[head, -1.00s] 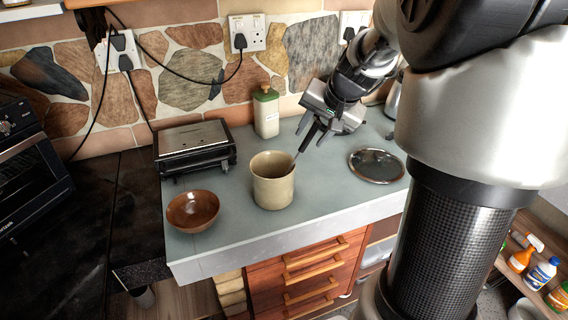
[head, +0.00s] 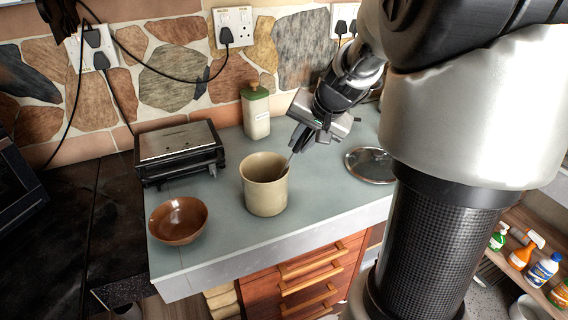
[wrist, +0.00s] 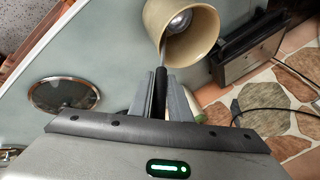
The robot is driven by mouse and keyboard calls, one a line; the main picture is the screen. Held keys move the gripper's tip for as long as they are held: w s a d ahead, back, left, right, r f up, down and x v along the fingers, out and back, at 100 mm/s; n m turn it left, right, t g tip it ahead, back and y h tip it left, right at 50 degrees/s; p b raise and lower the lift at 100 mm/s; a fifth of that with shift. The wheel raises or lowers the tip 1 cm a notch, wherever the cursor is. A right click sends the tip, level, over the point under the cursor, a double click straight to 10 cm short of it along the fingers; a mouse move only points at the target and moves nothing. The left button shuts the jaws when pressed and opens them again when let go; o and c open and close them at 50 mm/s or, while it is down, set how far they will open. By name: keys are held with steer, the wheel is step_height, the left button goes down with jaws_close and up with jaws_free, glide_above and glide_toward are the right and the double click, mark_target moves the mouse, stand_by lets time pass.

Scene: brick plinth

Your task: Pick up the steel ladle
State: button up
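The steel ladle (wrist: 178,22) stands in a beige crock (head: 265,190), its round bowl down inside and its thin shaft leaning over the rim. The crock also shows in the wrist view (wrist: 205,38). The ladle's dark handle (wrist: 160,92) runs up between the two fingers of my gripper (wrist: 161,85). The fingers sit close against both sides of the handle, so my gripper appears shut on it. In the head view my gripper (head: 300,138) is above and to the right of the crock. The upper end of the handle is hidden by my gripper.
A brown bowl (head: 178,222) is left of the crock, and a black-and-steel appliance (head: 180,150) is behind. A green-topped bottle (head: 256,115) stands near the stone wall. A round lid (head: 371,165) lies to the right. The counter front (head: 230,238) is clear.

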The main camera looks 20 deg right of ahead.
jaws_close()
